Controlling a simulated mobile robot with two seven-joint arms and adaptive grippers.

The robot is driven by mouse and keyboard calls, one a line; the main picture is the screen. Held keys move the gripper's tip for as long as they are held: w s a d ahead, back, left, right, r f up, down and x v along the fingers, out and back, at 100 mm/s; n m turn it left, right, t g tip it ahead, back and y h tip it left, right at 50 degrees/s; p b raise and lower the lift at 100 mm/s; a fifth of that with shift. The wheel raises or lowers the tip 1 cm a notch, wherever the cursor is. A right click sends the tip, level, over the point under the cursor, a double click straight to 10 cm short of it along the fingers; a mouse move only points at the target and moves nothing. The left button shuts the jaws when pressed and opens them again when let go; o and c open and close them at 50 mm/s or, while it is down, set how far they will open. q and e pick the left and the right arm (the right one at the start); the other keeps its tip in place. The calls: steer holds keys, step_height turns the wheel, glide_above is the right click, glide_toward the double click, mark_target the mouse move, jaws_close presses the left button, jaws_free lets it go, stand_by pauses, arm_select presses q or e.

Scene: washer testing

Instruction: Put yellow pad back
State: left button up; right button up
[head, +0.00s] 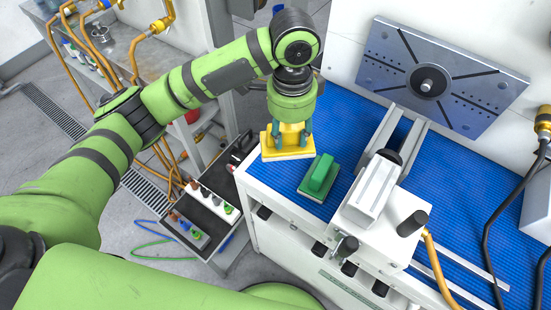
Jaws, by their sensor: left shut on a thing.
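The yellow pad (286,152) is at the left front corner of the blue-topped bench, with a pale underside. My left gripper (290,135) points straight down over it and is shut on its yellow handle. Whether the pad touches the bench top or hangs just above it, I cannot tell. A green pad (319,179) with an upright handle sits on the blue mat just right of the yellow pad, apart from it. My right gripper is not in view.
A white machine block (372,205) on rails stands right of the green pad. A grey round-hubbed plate (440,75) stands at the back. A low cart (215,205) with trays is left of the bench. Blue mat (340,110) behind the pads is clear.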

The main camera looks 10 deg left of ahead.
arm_select(q)
steer(key=d+m, duration=0.5)
steer(key=d+f+m, duration=0.1)
steer(key=d+m, duration=0.1)
steer(key=m, duration=0.1)
steer(key=shift+w+d, duration=0.15)
steer(key=shift+w, duration=0.1)
steer(key=w+a+f+p, duration=0.1)
steer(key=a+f, duration=0.2)
steer(key=w+a+f+p, duration=0.1)
steer(key=a+f, duration=0.3)
steer(key=w+a+f+p, duration=0.1)
steer(key=a+f+p, duration=0.1)
steer(key=a+f, duration=0.1)
steer(key=shift+a+f, duration=0.35)
steer(key=shift+a, duration=0.05)
steer(key=shift+f, duration=0.1)
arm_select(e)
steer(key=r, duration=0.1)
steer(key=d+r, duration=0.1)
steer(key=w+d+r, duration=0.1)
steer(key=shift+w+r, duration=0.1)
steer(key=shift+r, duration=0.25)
arm_select(q)
steer(key=shift+f, duration=0.1)
